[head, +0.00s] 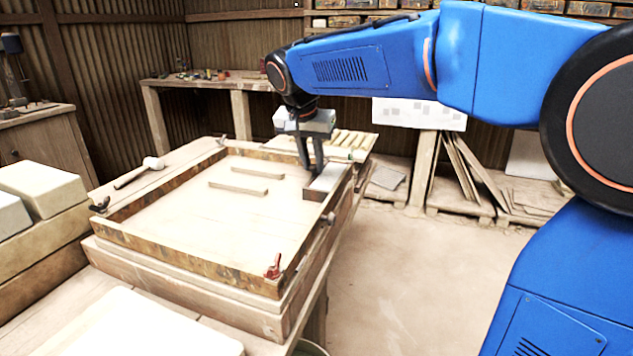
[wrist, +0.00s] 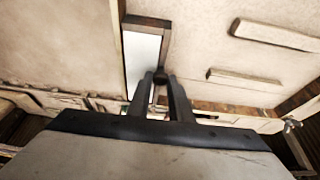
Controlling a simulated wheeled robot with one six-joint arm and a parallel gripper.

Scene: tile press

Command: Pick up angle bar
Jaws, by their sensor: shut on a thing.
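The angle bar (head: 325,182) is a short, straight piece with a pale, bright face and brown edges. It is at the right side of the wooden frame (head: 180,262). In the wrist view the angle bar (wrist: 142,62) runs away from the fingers, its far end brown. My gripper (head: 311,168) points down at the bar's near side in that view. In the wrist view my gripper's (wrist: 160,80) two dark fingers are close together at the bar's edge, shut on it. The fingers hide the gripped part. I cannot tell whether the bar is clear of the surface below.
Two slim wooden strips (head: 238,188) lie flat inside the frame. A slatted rack (head: 350,140) stands behind my gripper. The floor at right is open.

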